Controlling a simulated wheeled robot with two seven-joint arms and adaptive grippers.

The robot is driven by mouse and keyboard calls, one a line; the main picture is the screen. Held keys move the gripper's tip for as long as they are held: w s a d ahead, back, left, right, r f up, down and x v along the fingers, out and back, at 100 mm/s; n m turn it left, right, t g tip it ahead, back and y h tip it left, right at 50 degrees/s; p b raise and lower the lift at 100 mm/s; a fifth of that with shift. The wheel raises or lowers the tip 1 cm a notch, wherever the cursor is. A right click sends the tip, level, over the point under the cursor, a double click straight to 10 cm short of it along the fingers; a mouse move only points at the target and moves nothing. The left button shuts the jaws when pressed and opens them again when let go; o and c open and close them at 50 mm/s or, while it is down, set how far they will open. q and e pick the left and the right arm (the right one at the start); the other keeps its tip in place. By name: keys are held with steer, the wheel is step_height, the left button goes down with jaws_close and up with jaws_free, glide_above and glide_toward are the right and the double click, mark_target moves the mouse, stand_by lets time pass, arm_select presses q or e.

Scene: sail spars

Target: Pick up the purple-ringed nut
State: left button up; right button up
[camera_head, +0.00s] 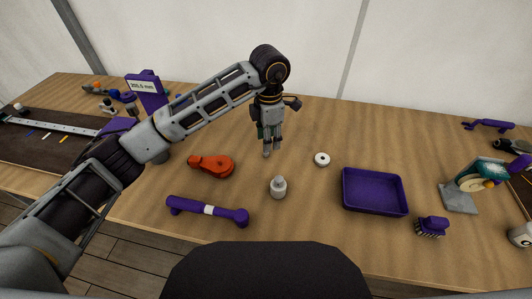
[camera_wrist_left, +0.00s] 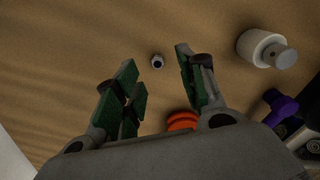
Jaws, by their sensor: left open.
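The purple-ringed nut (camera_wrist_left: 157,61) shows in the left wrist view as a small pale nut with a dark purplish rim. It lies on the bare wooden table, in the gap beyond my left fingertips, and nothing holds it. In the head view I cannot make the nut out; my left gripper may cover it. My left gripper (camera_head: 269,153) points down over the middle of the table. Its two green-padded fingers (camera_wrist_left: 160,72) stand apart with nothing between them. My right gripper is in neither view.
An orange tool (camera_head: 211,165) lies left, a white ring (camera_head: 322,159) right. A purple bar (camera_head: 207,210) lies in front, a purple tray (camera_head: 375,207) at right. Bare wood surrounds the gripper.

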mark_target(266, 155)
arm_select(q)
steer(key=shift+f, duration=0.2)
steer(key=shift+a+f, duration=0.15)
steer(key=shift+f, duration=0.35)
steer(key=shift+w+a+f+p, duration=0.1)
steer(key=shift+a+f+p, duration=0.05)
steer(key=shift+f, duration=0.45)
steer(key=shift+w+a+f+p, duration=0.1)
steer(key=shift+f+p, duration=0.05)
steer(key=shift+f, duration=1.35)
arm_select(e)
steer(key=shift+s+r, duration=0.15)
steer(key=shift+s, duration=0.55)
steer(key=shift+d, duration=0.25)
